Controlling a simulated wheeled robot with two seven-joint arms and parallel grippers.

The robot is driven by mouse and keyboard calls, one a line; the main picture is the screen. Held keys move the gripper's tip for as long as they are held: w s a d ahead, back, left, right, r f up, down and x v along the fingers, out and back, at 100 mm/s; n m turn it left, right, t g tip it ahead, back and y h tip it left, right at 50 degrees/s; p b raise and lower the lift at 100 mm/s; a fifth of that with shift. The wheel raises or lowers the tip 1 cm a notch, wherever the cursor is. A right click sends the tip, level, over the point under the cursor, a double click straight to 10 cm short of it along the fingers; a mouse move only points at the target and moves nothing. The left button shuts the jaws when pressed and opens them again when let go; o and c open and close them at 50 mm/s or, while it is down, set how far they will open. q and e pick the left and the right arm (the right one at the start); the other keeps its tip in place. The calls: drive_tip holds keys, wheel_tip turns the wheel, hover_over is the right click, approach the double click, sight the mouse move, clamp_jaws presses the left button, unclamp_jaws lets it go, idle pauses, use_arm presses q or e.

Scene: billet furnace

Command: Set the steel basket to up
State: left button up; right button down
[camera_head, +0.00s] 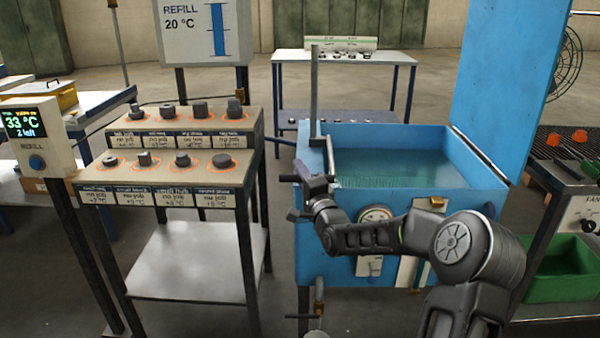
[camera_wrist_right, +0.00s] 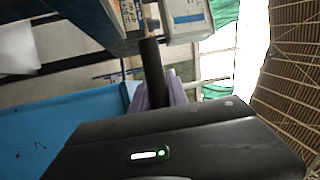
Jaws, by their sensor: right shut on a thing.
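The blue tank (camera_head: 345,235) stands in the middle right of the head view, filled with greenish water. The steel basket (camera_head: 400,172) shows faintly as a mesh-like surface under the water, so it sits low in the tank. A grey upright post (camera_head: 314,85) rises at the tank's left rim. In the right wrist view a dark bar (camera_wrist_right: 152,72) stands beside a purple-grey finger. My left gripper is not in view.
The tank's blue lid (camera_head: 505,80) stands raised at the right. A rack with several dark parts (camera_head: 183,160) is at the left, beside a temperature display (camera_head: 25,123). A green bin (camera_head: 563,268) is at the lower right. Floor shows between rack and tank.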

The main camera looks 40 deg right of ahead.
wheel_tip(320, 180, up, 24)
drive_tip(key=p, duration=1)
drive_tip(key=c, duration=1.4)
unclamp_jaws()
drive_tip(key=shift+c, duration=0.2)
drive_tip(key=shift+o, duration=0.7)
drive_tip(key=shift+f, duration=0.2)
drive_tip(key=v, duration=0.7)
drive_tip(key=shift+s+a, duration=0.15)
drive_tip(key=shift+s, duration=0.2)
